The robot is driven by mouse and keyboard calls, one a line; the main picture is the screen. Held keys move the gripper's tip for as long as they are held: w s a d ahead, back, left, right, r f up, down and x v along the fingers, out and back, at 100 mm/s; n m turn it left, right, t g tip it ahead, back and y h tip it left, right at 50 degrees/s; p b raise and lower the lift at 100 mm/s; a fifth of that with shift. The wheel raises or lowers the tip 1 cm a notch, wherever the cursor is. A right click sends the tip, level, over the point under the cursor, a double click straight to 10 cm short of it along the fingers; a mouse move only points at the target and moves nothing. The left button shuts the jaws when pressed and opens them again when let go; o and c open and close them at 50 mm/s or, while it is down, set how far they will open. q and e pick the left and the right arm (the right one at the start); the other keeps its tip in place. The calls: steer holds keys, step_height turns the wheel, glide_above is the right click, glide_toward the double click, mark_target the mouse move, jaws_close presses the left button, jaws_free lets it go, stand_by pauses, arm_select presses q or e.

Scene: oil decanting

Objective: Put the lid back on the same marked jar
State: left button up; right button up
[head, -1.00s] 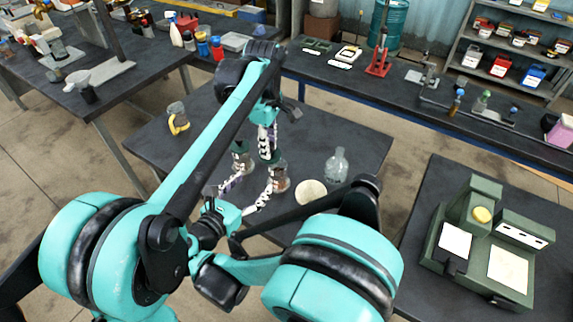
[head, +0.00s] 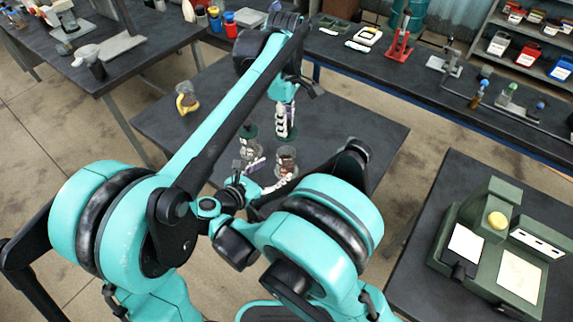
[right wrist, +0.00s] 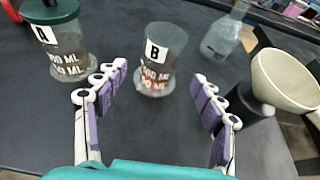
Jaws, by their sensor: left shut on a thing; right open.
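Jar B (right wrist: 158,65) is clear glass with a white "B" label and brownish content low inside. It stands upright with an open top, and also shows in the head view (head: 287,163). My right gripper (right wrist: 160,80) is open, its fingers either side of the space in front of jar B. In the head view its white fingers (head: 275,187) are near that jar. Jar A (right wrist: 68,55) wears a dark green lid (right wrist: 48,10). My left gripper (head: 285,126) is shut on a dark green lid (head: 287,136), held up behind the jars; its fingers partly hide it.
A clear bottle (right wrist: 224,38) and a cream funnel bowl (right wrist: 285,80) stand right of jar B. A green machine (head: 490,245) is on the right table. The centre table's back right is clear.

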mark_target(281, 166)
steer(key=x, duration=0.7)
steer(key=shift+w+d, duration=0.1)
steer(key=shift+w, duration=0.1)
jaws_close()
arm_select(q)
steer(key=shift+f, duration=2.5)
steer(key=shift+f, duration=0.9)
steer(key=shift+f, duration=0.6)
steer(key=o, duration=0.9)
